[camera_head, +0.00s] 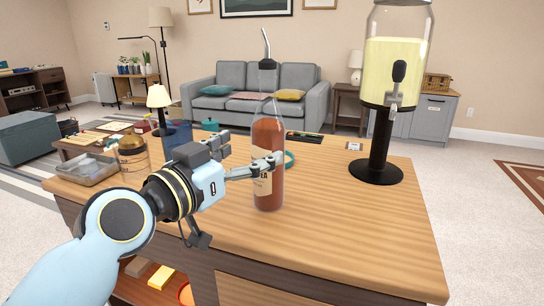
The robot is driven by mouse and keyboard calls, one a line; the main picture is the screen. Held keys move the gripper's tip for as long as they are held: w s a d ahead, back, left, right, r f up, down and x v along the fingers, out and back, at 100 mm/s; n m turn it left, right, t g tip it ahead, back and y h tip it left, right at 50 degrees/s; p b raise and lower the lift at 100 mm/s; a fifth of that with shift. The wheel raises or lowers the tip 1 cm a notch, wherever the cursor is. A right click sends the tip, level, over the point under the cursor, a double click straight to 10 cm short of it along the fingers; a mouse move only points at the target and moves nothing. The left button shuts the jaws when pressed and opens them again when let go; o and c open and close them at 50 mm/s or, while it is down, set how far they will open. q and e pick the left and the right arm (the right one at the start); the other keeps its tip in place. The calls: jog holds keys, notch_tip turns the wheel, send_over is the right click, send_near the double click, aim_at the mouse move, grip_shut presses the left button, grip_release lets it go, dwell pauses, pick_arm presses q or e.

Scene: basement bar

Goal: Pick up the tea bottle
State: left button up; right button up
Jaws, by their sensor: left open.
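The tea bottle (268,190) stands upright on the wooden counter (345,235). It is clear, with reddish-brown liquid, a pale label marked "TEA" and a curved metal spout on top. My left gripper (262,160) comes in from the left at the bottle's mid height. It is open. One finger reaches across the front left of the bottle, over the top of the label. My right gripper is out of view.
A drink dispenser (383,130) on a black stand is at the counter's back right. Bare wood lies right of and before the bottle.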

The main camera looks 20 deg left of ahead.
aim_at(268, 144)
pick_arm(q)
jog(key=x, duration=0.5)
jog(key=shift+w+d+f, duration=0.2)
jog(key=shift+d+f, duration=0.05)
jog(key=shift+d, duration=0.1)
jog(key=c, duration=1.7)
jog(key=shift+r, duration=0.1)
grip_shut()
